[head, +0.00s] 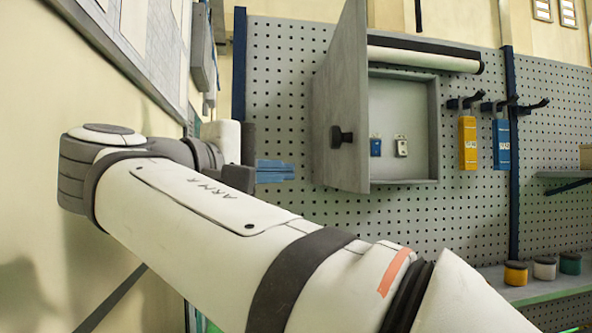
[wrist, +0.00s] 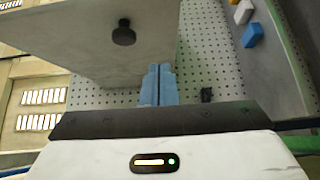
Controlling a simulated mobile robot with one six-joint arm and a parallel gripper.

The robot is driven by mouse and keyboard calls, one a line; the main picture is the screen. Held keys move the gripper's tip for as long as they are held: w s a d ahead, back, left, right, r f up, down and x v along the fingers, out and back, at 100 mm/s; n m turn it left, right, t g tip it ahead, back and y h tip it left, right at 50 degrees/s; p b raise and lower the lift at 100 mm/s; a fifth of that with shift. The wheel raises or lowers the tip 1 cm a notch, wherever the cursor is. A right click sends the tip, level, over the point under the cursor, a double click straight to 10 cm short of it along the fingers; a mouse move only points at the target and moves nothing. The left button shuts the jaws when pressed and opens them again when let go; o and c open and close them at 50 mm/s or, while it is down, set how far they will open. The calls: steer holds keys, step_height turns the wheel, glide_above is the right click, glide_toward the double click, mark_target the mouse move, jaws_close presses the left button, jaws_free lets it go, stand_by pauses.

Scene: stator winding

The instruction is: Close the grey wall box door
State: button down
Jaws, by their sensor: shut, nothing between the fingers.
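The grey wall box (head: 402,128) hangs on the pegboard, with its inside showing. Its grey door (head: 345,95) stands wide open, hinged at the box's left side and sticking out toward the camera. A dark knob (head: 341,137) is on the door face that looks left. My gripper (head: 275,171) has blue fingers that are shut and empty, left of the door and apart from it in the head view. In the wrist view my fingers (wrist: 158,85) point at the pegboard near the door's edge (wrist: 100,45), and the knob (wrist: 124,33) shows above and left of them. I cannot tell the exact gap.
A blue tag (head: 375,147) and a white tag (head: 401,147) hang inside the box. Yellow (head: 467,142) and blue (head: 501,144) tags hang on hooks to its right. A dark-ended roll (head: 425,55) is above the box. Small pots (head: 544,268) stand on a shelf at lower right.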

mark_target(350, 172)
steer(key=x, duration=0.3)
steer(key=s+d+p+x, duration=0.1)
steer(key=x, duration=0.4)
steer(key=shift+w+d+r, duration=0.1)
steer(key=shift+d, duration=0.4)
steer(key=shift+w+d+p, duration=0.15)
steer(key=shift+d+p, duration=0.15)
steer(key=shift+d, duration=0.15)
steer(key=shift+d, duration=0.15)
